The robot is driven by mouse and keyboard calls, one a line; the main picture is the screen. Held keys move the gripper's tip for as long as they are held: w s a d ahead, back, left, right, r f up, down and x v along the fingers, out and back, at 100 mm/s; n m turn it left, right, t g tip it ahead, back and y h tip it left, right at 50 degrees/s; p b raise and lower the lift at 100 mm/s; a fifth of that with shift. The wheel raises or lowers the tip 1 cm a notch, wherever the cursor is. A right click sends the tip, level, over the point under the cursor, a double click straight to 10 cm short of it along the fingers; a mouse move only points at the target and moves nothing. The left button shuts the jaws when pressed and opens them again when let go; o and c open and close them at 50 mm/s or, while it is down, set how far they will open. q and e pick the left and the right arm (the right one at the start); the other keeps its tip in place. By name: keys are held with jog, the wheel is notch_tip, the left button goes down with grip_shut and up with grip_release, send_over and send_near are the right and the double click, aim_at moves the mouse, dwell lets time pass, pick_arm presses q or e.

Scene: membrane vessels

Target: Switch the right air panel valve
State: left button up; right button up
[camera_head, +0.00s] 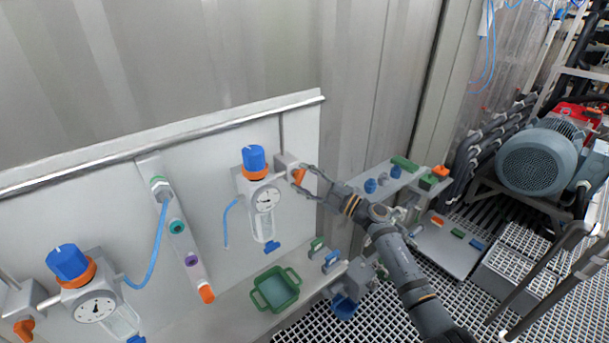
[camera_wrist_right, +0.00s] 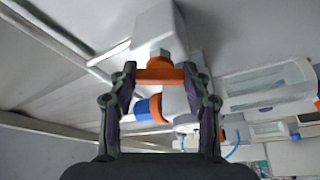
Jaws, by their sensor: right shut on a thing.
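The right air panel valve has a small orange handle (camera_head: 298,175) on the grey block beside the right regulator (camera_head: 265,197), which has a blue knob and a round gauge. My right gripper (camera_head: 303,178) reaches in from the right and is shut on this handle. In the right wrist view the orange handle (camera_wrist_right: 158,75) lies crosswise between the two dark fingers, with the pale valve block (camera_wrist_right: 158,30) behind it. The left air panel valve shows an orange handle (camera_head: 24,329) at the lower left. My left gripper is not in view.
A green tray (camera_head: 257,300) sits on the ledge below the panel. Blue and green parts (camera_head: 330,260) stand to its right. A workbench (camera_head: 385,180) with fittings lies behind my right arm. A motor pump (camera_head: 535,160) stands at the far right over grated floor.

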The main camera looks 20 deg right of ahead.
jog(key=shift+n+g+p, duration=0.7)
jog(key=shift+n+p, duration=0.1)
jog(key=shift+n, duration=1.3)
jog(key=shift+h, duration=0.3)
jog(key=o, duration=1.2)
jog(key=shift+c, duration=0.2)
jog(key=v, duration=1.2)
jog(key=shift+d, duration=0.1)
